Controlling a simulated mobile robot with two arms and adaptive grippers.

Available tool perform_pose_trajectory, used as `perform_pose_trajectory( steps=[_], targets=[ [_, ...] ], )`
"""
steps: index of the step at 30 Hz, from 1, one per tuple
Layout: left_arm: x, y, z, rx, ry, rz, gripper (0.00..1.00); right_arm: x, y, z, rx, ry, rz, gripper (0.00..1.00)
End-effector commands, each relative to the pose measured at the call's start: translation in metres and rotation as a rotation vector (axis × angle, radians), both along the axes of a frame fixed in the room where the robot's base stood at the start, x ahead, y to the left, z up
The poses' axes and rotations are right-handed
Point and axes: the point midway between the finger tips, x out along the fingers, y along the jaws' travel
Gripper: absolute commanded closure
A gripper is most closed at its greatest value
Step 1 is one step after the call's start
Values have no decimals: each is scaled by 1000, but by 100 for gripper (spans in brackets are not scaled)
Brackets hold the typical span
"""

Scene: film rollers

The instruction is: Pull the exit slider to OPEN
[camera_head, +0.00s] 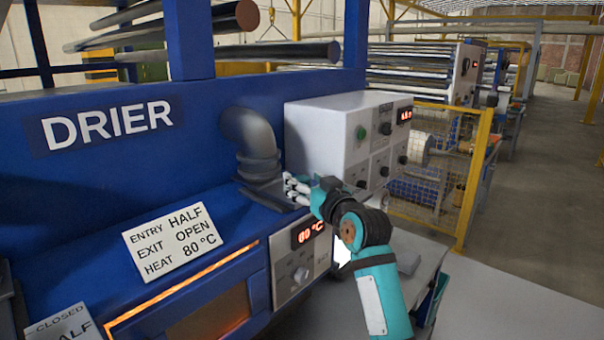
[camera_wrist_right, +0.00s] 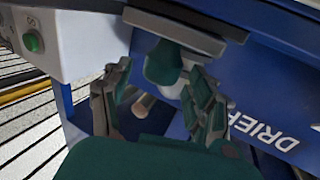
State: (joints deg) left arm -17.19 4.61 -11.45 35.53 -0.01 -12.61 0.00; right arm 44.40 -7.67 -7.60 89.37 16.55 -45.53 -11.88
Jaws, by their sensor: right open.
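My right gripper (camera_head: 297,189) reaches in from the lower right, with its fingers at the foot of the grey duct on the blue drier (camera_head: 105,185). In the right wrist view my right gripper (camera_wrist_right: 160,100) is open, its two fingers spread apart. A dark green rounded part (camera_wrist_right: 163,62) shows between the fingers, under dark flat plates (camera_wrist_right: 190,30); I cannot tell whether it is a handle. I cannot make out the exit slider for certain or read its position; the hand hides part of that area. A card (camera_head: 177,240) reads ENTRY HALF, EXIT OPEN, HEAT 80 °C. My left gripper is not in view.
The grey bent duct (camera_head: 249,140) stands left of the hand. A pale control box (camera_head: 325,137) with knobs stands close behind it. A panel (camera_head: 301,268) below shows 80 °C. A label (camera_head: 65,326) reading CLOSED and HALF is at lower left. A yellow mesh fence (camera_head: 475,180) stands right.

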Motion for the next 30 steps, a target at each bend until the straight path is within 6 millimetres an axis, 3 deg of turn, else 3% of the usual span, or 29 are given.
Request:
perform_pose_trajectory(
  steps=[6,16,30],
  targets=[
    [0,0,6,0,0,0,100,16,7,0,1,0,1,41],
    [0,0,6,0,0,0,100,18,8,0,0,0,0,41],
    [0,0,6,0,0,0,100,18,7,0,0,0,0,100]
  ],
)
